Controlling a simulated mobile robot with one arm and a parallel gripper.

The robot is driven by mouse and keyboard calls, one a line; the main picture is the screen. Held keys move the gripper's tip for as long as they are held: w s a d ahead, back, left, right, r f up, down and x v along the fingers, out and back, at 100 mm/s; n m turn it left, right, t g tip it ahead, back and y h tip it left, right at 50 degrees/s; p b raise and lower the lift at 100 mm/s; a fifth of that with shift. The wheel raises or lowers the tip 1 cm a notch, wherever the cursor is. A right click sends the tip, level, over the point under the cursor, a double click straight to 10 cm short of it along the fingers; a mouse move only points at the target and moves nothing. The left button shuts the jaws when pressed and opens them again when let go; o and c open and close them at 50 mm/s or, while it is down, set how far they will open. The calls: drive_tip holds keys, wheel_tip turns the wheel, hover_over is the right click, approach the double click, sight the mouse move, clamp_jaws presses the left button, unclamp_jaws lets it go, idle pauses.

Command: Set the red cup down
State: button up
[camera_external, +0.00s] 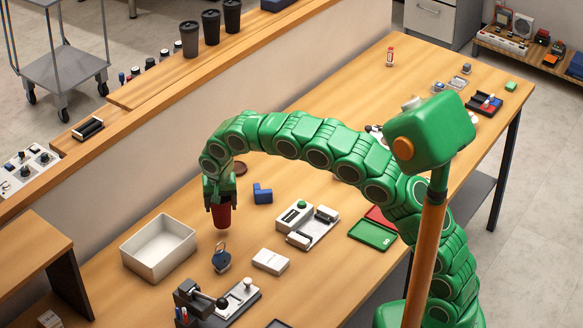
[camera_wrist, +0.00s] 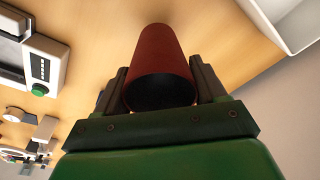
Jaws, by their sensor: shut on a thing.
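The red cup (camera_external: 221,216) is in my gripper (camera_external: 220,198), near the table's left part in the external view. My gripper is shut on it, with one finger on each side. In the wrist view the red cup (camera_wrist: 161,62) shows between the two fingers of my gripper (camera_wrist: 160,84), its dark open mouth toward the gripper. The cup seems to be held a little above the wooden table (camera_external: 180,285); whether its base touches the table I cannot tell.
A white open bin (camera_external: 158,247) stands left of the cup. A blue round tag (camera_external: 221,259), a white box (camera_external: 270,261) and a black-and-white device (camera_external: 306,224) lie near. A blue block (camera_external: 262,194) and a brown disc (camera_external: 240,168) lie behind. Some bare wood shows between them.

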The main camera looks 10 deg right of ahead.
sight(220, 212)
drive_tip(key=shift+w+a+f, duration=0.15)
drive_tip(key=shift+a+f, duration=0.05)
drive_tip(key=shift+f, duration=1.55)
drive_tip(key=shift+f, duration=0.1)
drive_tip(key=o, duration=0.7)
wheel_tip(220, 212, up, 12)
drive_tip(key=s, duration=0.2)
drive_tip(key=shift+d, duration=0.1)
